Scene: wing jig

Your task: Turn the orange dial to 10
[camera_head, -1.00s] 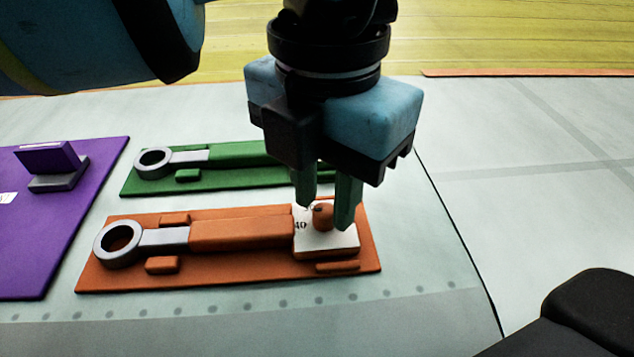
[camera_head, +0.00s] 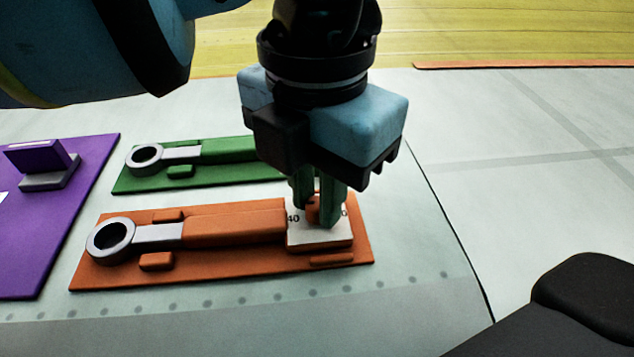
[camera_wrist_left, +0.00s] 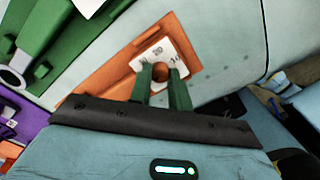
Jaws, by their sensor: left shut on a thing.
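The orange dial (camera_head: 313,209) is a small round knob on a white number plate (camera_head: 318,238) at the right end of the orange tool holder. The number 40 is readable on the plate's left in the head view. My left gripper (camera_head: 317,214) points down over the plate, its green fingers shut on the dial. In the left wrist view the dial (camera_wrist_left: 161,73) sits between the fingertips, with 20 on the plate beyond it and other marks partly hidden. The dial's pointer cannot be made out. My right gripper does not show.
The orange board (camera_head: 88,272) carries an orange-handled ring wrench (camera_head: 235,226). A green board (camera_head: 131,184) with a similar wrench lies behind it. A purple board (camera_head: 62,225) with an upright block is at the left.

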